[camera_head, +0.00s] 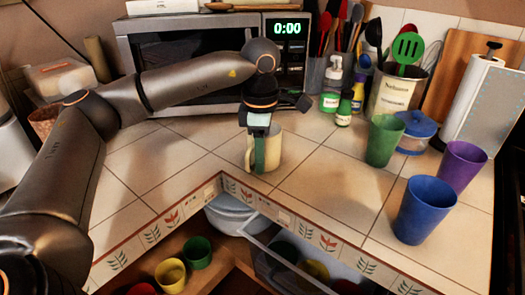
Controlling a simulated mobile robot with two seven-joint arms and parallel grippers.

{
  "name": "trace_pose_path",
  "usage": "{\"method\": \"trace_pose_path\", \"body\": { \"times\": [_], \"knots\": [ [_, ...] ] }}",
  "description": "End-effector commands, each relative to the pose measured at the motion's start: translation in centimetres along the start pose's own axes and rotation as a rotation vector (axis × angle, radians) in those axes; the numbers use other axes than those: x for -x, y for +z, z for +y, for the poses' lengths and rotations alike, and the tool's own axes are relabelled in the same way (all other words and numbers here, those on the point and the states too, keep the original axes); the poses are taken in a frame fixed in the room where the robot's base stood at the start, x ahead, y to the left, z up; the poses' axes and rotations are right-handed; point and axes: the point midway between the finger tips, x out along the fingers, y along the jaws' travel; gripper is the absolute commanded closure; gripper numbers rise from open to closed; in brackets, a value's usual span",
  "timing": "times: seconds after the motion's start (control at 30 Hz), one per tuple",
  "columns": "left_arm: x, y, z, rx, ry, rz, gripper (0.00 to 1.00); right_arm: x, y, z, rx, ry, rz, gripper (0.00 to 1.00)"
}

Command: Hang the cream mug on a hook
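The cream mug (272,150) stands upright on the tiled counter, in front of the microwave. My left gripper (259,150) reaches down over the mug from above, with a greenish finger in front of the mug's near side. The gripper covers part of the mug's rim and front. I cannot tell whether the fingers are closed on the mug's wall. No hook can be made out in this view. My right gripper is not in view.
The microwave (180,62) stands behind the mug. Green (383,140), purple (458,166) and blue (424,210) cups stand at the right. A paper towel roll (470,98) is behind them. Open drawers (235,284) with cups lie below the counter edge. Tiles right of the mug are clear.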

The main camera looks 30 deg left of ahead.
Motion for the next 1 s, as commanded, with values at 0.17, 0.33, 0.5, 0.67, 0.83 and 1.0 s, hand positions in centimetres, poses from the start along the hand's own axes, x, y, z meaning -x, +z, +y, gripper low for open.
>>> {"method": "trace_pose_path", "body": {
  "times": [0.17, 0.33, 0.5, 0.67, 0.83, 1.0],
  "knots": [
    [0.04, -0.01, 0.00, 0.000, 0.000, 0.000, 0.69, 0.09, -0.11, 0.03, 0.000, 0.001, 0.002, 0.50],
    [0.05, -0.01, 0.00, 0.000, 0.000, 0.000, 0.89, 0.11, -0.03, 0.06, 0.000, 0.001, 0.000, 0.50],
    [0.06, -0.02, 0.00, 0.000, 0.000, 0.001, 1.00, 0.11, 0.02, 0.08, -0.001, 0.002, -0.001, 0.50],
    [0.06, -0.02, 0.00, 0.000, 0.000, 0.001, 1.00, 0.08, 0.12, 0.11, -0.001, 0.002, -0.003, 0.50],
    [0.05, -0.02, -0.01, 0.000, 0.000, 0.001, 1.00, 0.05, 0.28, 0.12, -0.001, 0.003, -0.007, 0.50],
    [0.05, -0.02, -0.01, 0.000, 0.000, 0.001, 1.00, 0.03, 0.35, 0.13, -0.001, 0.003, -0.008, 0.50]
  ]
}}
